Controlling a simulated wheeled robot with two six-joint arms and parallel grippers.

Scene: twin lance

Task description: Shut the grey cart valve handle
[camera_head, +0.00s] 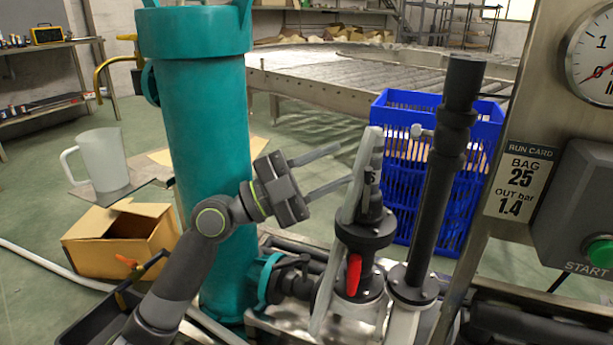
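A long pale-grey bar (360,180), which looks like the grey valve handle, stands steeply tilted above a black flanged fitting on the cart. Its lower end is hard to make out among the pipes. My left gripper (345,164) is open, with its two fingers apart and pointing right. In this view the fingertips end just left of the bar; I cannot tell whether they touch it. Nothing shows between the fingers. A small red handle (353,275) sits low on the same black fitting. My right gripper is not in view.
A teal column (208,150) stands left, behind my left arm. A black upright pipe (440,170) rises right of the bar, before a blue crate (412,100). A panel with a gauge and green button (602,252) is far right. A cardboard box (120,240) is lower left.

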